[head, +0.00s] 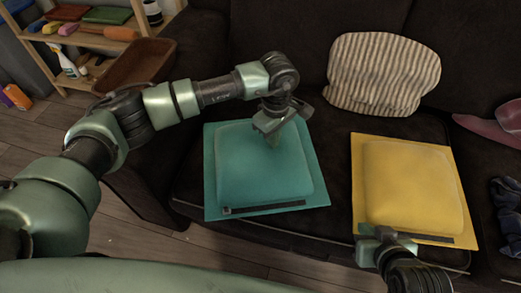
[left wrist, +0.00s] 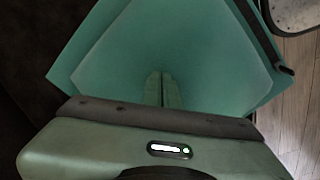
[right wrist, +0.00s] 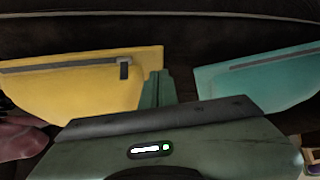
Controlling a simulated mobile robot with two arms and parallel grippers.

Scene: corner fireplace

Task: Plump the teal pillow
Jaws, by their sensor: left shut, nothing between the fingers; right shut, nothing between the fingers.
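The teal pillow (head: 262,172) lies flat on the dark sofa seat, its zipper edge toward the front. It fills much of the left wrist view (left wrist: 190,45), and part of it shows at the right of the right wrist view (right wrist: 265,85). My left gripper (head: 275,142) is shut and empty, pointing down at the upper middle of the teal pillow. I cannot tell whether its fingertips touch the fabric. My right gripper (head: 368,236) is shut and empty at the front edge of the yellow pillow (head: 408,185).
A striped cushion (head: 383,75) leans on the sofa backrest (head: 285,30). A pink item (head: 495,122) and dark crumpled cloth (head: 508,200) lie at the right. A shelf (head: 95,40) with a brown tray (head: 138,68) and a spray bottle (head: 64,62) stands at the left. Wooden floor (head: 150,250) is clear in front.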

